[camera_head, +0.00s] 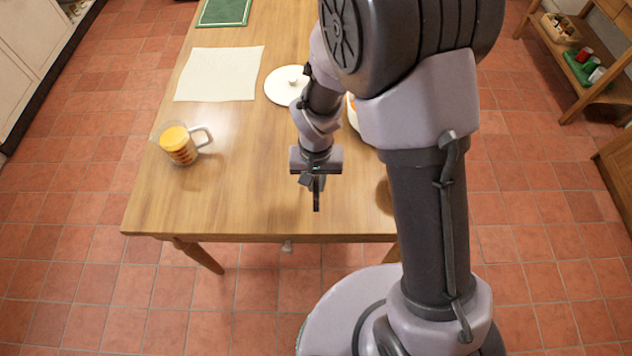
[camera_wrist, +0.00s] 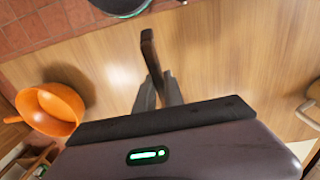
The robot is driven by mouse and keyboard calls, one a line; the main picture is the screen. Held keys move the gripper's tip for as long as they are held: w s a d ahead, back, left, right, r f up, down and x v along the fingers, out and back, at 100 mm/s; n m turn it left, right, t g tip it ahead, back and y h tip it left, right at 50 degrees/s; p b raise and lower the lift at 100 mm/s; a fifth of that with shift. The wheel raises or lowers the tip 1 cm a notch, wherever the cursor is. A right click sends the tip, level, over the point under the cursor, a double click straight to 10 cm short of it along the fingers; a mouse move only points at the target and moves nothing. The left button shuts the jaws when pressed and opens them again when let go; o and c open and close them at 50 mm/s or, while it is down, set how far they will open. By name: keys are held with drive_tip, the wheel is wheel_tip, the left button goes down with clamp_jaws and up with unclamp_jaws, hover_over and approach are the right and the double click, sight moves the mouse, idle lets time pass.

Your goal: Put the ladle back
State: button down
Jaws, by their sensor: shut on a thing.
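My gripper (camera_head: 317,184) is low over the table's near half, pointing down. In the wrist view my gripper (camera_wrist: 158,92) is shut on a thin dark brown piece (camera_wrist: 148,45), which looks like the ladle's handle. It juts past the fingertips over bare wood. A dark tip (camera_head: 316,204) also shows below the fingers in the head view. I cannot make out the ladle's bowl. An orange bowl-like vessel (camera_wrist: 50,110) is at the left in the wrist view, apart from the fingers, with a dark shadow beside it. My arm hides much of the table's right side.
The wooden table (camera_head: 240,200) has free room at the near left. A glass mug with orange contents (camera_head: 180,145) stands left, a white lid (camera_head: 285,86) farther back. A pale cloth (camera_head: 220,74) and green mat (camera_head: 224,12) lie behind. A wooden shelf (camera_head: 585,90) stands right.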

drive_tip(key=shift+f, duration=0.1)
drive_tip(key=c, duration=1.9)
unclamp_jaws()
drive_tip(key=shift+f, duration=0.15)
drive_tip(key=o, duration=0.5)
drive_tip(key=shift+c, duration=0.2)
drive_tip(key=s+d+r+m+t+y+p, duration=0.1)
drive_tip(key=d+r+p, duration=0.15)
drive_tip(key=r, duration=0.95)
drive_tip(key=s+d+r+m+t+p, duration=0.1)
drive_tip(key=d+r+p, duration=0.15)
drive_tip(key=r, duration=0.95)
drive_tip(key=s+d+r+m+t+y, duration=0.1)
drive_tip(key=s+d+r+m+t, duration=0.1)
drive_tip(key=s+r, duration=0.7)
drive_tip(key=shift+s+d+r+t, duration=0.25)
drive_tip(key=shift+s+d+t, duration=0.55)
drive_tip(key=shift+s+t, duration=0.15)
